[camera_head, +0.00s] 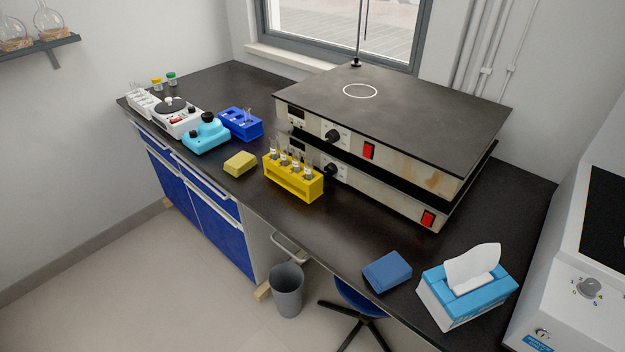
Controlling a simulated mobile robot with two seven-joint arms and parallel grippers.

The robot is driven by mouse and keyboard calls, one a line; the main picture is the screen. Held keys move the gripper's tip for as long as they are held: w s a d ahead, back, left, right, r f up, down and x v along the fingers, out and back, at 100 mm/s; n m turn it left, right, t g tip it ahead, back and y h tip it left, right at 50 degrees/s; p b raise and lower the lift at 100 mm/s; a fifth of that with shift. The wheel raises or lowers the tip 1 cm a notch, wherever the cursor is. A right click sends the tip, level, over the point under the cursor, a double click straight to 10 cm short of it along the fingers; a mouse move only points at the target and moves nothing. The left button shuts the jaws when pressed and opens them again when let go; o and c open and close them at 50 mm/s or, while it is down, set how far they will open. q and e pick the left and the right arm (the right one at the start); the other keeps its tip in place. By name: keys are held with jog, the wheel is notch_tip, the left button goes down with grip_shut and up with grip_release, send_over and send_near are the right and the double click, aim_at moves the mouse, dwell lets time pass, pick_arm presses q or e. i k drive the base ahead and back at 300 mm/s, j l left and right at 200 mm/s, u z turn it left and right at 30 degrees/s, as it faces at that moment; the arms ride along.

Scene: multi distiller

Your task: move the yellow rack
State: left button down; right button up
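The yellow rack (293,182) stands upright on the black bench near its front edge, in the middle of the head view. It holds several clear glass tubes or flasks with dark contents. It stands just in front of the left end of the stacked hot plates. Neither of my grippers shows in the view.
The hot plates (420,112) fill the bench behind the rack. A yellow sponge (240,163), a blue rack (240,124) and a cyan device (206,137) stand to the left. A blue block (387,271) and a tissue box (467,296) lie right. Bench between rack and block is clear.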

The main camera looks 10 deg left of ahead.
aim_at(307, 190)
jog(key=i+j+z, duration=0.15)
jog(key=j, duration=0.2)
jog(key=i+j+z, duration=0.2)
jog(key=j, duration=0.2)
jog(key=i+j+z, duration=0.15)
jog(key=j, duration=0.25)
jog(key=j+z, duration=0.15)
jog(key=j, duration=0.25)
